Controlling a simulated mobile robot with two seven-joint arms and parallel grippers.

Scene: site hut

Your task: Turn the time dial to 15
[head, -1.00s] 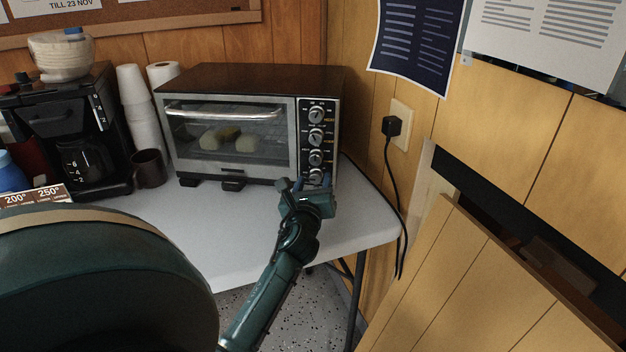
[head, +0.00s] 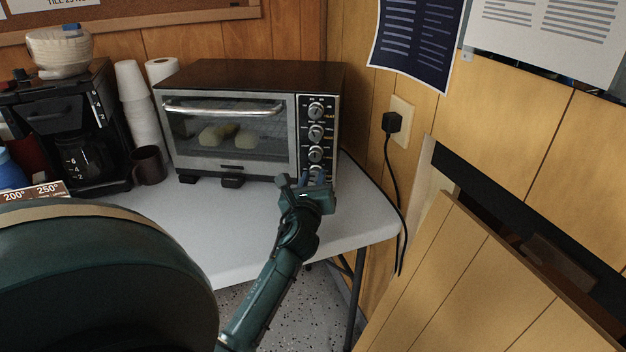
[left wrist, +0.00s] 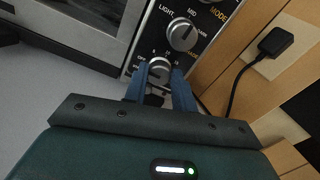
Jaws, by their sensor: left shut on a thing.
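The time dial is the lowest of the round silver knobs on the toaster oven's (head: 250,75) front panel. It shows in the left wrist view (left wrist: 159,66) with small numbers around it, too small to read surely, and partly in the head view (head: 313,171). My left gripper (head: 304,180) is at the panel's lower end. In the left wrist view its two blue fingers (left wrist: 160,75) are shut on the dial, one on each side. Which number the dial points to, I cannot tell. My right gripper is not in view.
Other knobs, one marked for toast shade (left wrist: 182,34), sit above the dial. A coffee maker (head: 60,125), stacked white cups (head: 138,110) and a dark mug (head: 149,165) stand left of the oven. A black plug and cord (head: 392,122) hang at the right wall. The front tabletop (head: 200,230) is clear.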

